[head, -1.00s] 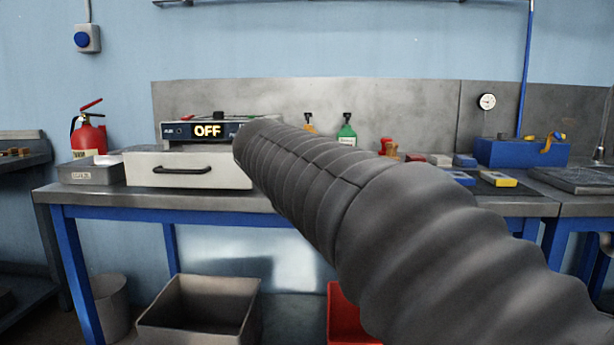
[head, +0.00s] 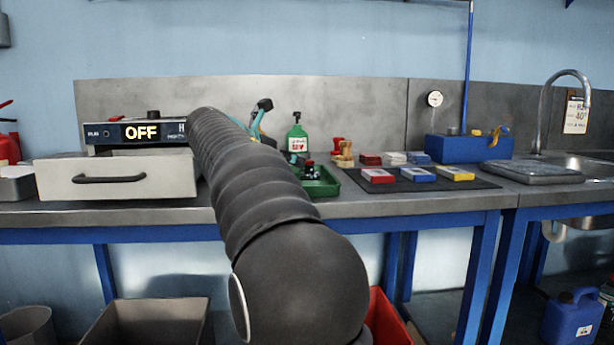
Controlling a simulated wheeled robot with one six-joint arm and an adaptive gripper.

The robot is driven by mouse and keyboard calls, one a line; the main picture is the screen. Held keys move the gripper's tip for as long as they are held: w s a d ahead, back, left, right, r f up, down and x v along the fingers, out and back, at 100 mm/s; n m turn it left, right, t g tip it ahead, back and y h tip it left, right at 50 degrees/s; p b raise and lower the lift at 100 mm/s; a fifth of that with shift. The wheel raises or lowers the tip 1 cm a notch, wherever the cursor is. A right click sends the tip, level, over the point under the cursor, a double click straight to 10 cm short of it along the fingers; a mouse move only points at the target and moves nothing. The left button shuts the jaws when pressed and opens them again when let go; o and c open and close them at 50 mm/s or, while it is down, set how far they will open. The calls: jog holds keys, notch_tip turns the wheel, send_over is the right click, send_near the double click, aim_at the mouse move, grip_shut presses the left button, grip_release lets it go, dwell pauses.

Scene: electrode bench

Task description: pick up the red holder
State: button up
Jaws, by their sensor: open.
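Several small red things show on the bench, and I cannot tell for certain which is the red holder. A red-topped piece (head: 338,146) stands by a wooden piece, right of the green bottle. A flat red block (head: 378,176) with a pale label lies on the dark mat, and another red block (head: 370,159) sits behind it. A small dark and red item sits in the green tray (head: 322,187). My gripper (head: 262,118), with black and teal parts, shows beyond my arm, left of the green bottle. It is open, partly hidden, and apart from the red blocks.
A white drawer unit (head: 60,180) under a display reading OFF stands at left. A green bottle (head: 297,142) stands behind the tray. Blue (head: 418,175) and yellow (head: 456,174) blocks share the mat (head: 478,183). A blue box (head: 470,148) and sink stand right. The front bench strip is clear.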

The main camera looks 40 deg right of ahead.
aim_at(306, 163)
jog(key=shift+r+b+x, duration=0.15)
jog(key=shift+b+x, duration=0.05)
jog(key=shift+x, duration=1.65)
jog(key=shift+r+b+x, duration=0.15)
jog(key=shift+r+x, duration=0.05)
jog(key=shift+x, duration=1.6)
jog(key=shift+s+d, duration=0.15)
grip_shut()
